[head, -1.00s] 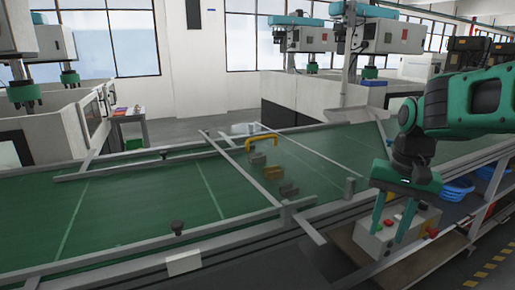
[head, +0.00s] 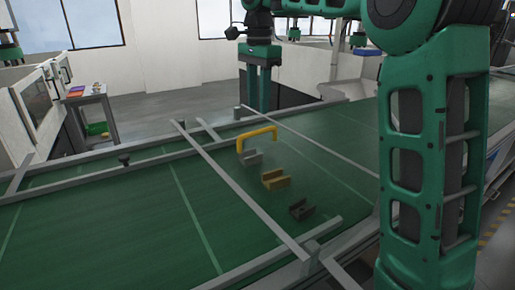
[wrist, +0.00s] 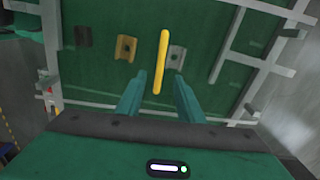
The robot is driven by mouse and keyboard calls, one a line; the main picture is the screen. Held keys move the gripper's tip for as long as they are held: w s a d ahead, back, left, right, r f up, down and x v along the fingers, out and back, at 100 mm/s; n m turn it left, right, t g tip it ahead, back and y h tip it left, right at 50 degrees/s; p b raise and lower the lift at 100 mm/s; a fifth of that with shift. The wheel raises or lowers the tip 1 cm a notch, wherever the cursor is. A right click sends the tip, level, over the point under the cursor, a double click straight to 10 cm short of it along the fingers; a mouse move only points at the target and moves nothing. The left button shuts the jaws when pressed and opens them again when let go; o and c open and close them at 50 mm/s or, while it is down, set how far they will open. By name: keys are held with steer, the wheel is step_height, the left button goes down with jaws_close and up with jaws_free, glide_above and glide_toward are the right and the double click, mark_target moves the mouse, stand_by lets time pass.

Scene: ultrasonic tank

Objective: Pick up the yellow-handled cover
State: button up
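The yellow handle (head: 257,135) is an arch standing over the green belt; it also shows in the wrist view (wrist: 161,60) as a long bar. The cover's body under it is not clearly visible. My gripper (head: 258,108) points down above and behind the handle in the head view, apart from it. In the wrist view my gripper (wrist: 157,82) has its two fingers spread and empty, with the handle lined up between them, beyond the tips.
A grey block (head: 252,158), a brass block (head: 276,179) and a dark block (head: 302,209) sit in a row by the handle. Grey rails (head: 235,185) frame this stretch of green belt (head: 120,225). The belt to the left is clear. A small table (head: 88,95) stands behind.

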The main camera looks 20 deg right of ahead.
glide_above(258, 132)
steer(key=f, duration=0.4)
steer(key=shift+w, duration=0.35)
steer(key=shift+d+f, duration=0.15)
steer(key=shift+f, duration=1.45)
steer(key=shift+d+f, duration=0.1)
steer(key=shift+f, duration=1.45)
jaws_close()
